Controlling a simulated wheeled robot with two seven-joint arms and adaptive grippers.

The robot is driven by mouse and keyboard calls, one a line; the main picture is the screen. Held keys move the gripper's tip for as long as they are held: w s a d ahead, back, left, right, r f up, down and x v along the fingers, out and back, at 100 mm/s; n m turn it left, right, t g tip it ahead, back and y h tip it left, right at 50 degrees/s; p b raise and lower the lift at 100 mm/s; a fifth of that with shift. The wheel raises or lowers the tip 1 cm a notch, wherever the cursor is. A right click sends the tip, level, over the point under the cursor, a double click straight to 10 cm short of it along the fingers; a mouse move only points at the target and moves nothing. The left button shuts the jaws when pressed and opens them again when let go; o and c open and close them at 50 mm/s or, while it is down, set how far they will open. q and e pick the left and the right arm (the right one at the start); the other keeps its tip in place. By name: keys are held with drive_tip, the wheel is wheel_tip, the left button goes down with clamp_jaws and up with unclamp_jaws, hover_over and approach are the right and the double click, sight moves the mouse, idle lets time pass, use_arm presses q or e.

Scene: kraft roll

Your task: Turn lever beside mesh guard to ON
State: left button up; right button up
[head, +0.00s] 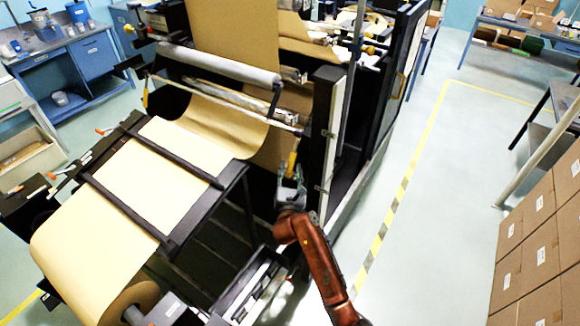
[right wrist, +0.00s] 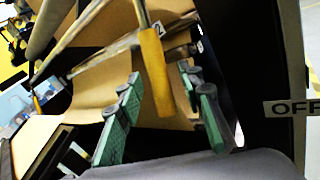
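The lever has a yellow handle (head: 292,162) on the dark side of the machine, beside a tall black post. In the right wrist view the yellow handle (right wrist: 155,75) hangs from a metal rod between the two green fingers. My right gripper (head: 290,172) is at the handle; in the right wrist view my right gripper (right wrist: 163,85) is open, with a visible gap on each side of the handle. A white label reading OFF (right wrist: 291,107) is partly cut off at the right edge. No ON label shows. My left gripper is out of view.
The kraft paper web (head: 165,165) and machine table lie left of my right arm. A tall black post (head: 325,140) stands close right of the gripper. The floor aisle with a striped yellow line (head: 395,200) is clear; stacked cartons (head: 540,245) stand at far right.

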drive_tip(key=shift+w, duration=0.85)
drive_tip(key=shift+c, duration=0.3)
clamp_jaws()
